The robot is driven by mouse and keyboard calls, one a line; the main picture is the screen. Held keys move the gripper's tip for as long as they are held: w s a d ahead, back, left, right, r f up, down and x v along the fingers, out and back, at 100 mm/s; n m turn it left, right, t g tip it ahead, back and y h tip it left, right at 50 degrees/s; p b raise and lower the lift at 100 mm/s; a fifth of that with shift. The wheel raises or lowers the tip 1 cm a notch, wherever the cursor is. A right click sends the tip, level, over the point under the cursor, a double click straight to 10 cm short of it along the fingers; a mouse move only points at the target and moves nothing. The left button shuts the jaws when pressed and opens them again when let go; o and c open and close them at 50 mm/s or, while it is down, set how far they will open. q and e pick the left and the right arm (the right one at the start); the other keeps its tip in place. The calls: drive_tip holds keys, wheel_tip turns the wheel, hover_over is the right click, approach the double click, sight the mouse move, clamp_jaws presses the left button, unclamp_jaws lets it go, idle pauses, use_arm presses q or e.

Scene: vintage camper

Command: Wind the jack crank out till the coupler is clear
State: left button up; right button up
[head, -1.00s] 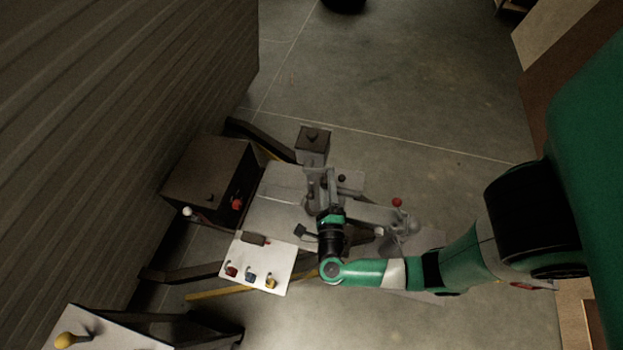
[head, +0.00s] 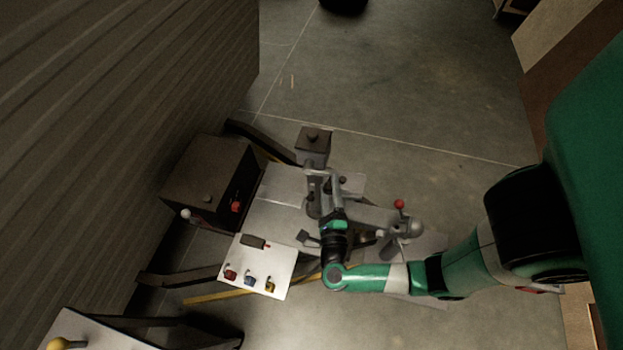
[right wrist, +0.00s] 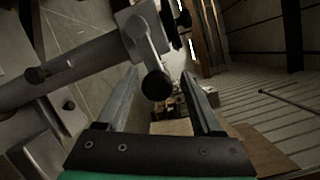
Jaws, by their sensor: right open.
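The jack crank shows in the right wrist view as a grey arm (right wrist: 141,38) ending in a dark round knob (right wrist: 156,85). The knob appears between the two fingers of my right gripper (right wrist: 165,82), which is open; I cannot tell whether they touch it. In the head view my right gripper (head: 325,200) is over the jack, and its body hides part of the crank. The grey jack tube (right wrist: 62,68) runs in from the left in the wrist view. The grey coupler (head: 409,228) lies right of the gripper in the head view, near a red ball knob (head: 399,203). My left gripper is not in view.
A dark box (head: 210,175) stands against the ribbed camper wall (head: 120,110). A white panel (head: 263,280) with coloured fittings lies left of my forearm. A dark post-like box (head: 313,142) stands beyond the gripper.

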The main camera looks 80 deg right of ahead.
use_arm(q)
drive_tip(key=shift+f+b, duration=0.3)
use_arm(e)
drive_tip(key=shift+a, duration=2.5)
